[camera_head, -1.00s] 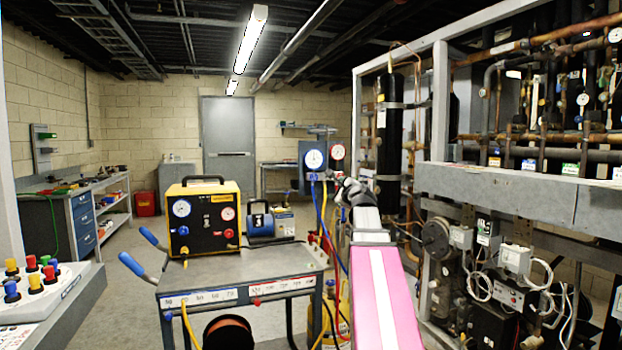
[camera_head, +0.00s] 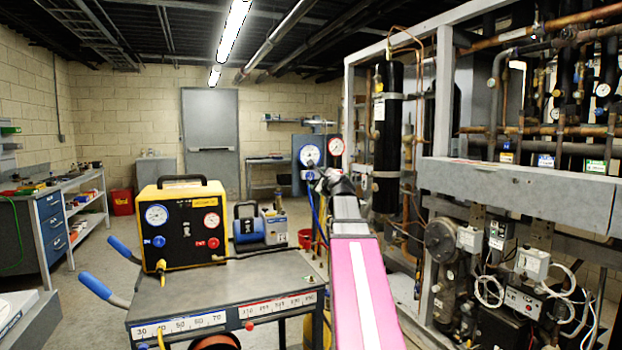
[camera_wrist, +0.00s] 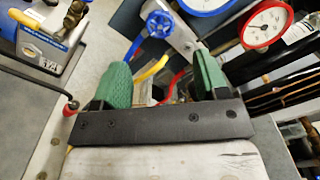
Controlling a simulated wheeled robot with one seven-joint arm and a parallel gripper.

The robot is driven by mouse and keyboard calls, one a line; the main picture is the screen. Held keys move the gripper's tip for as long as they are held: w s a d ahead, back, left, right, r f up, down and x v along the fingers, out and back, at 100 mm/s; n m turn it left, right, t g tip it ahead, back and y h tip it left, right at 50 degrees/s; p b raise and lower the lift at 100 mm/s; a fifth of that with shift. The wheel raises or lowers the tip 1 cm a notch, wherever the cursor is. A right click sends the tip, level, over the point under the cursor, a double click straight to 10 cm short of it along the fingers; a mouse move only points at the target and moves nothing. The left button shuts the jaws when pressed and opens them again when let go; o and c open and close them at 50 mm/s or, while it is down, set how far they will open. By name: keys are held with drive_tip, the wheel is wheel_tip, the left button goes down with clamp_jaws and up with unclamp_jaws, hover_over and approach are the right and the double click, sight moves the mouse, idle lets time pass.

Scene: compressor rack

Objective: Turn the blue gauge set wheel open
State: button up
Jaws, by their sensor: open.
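The blue gauge set wheel (camera_wrist: 159,24) is a small spoked handwheel at the top of the wrist view, in front of a grey bar. A blue-rimmed gauge (camera_wrist: 208,3) and a red-rimmed gauge (camera_wrist: 264,22) sit to its right. In the head view the blue gauge (camera_head: 310,155) and red gauge (camera_head: 336,145) show on a dark panel; the wheel is small there, close to my gripper (camera_head: 322,178). My gripper (camera_wrist: 160,66) is open, with green pads spread apart and nothing held. In the wrist picture the wheel lies above the gap, between the fingertips and apart from them.
Blue, yellow and red hoses (camera_wrist: 152,73) hang below the wheel. The compressor rack (camera_head: 520,185) fills the right side.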

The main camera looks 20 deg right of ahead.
sight(311, 176)
drive_tip(key=w, duration=0.8)
drive_tip(key=shift+w+a, duration=0.1)
drive_tip(key=shift+w, duration=0.15)
drive_tip(key=shift+c, duration=0.3)
drive_tip(key=c, duration=0.9)
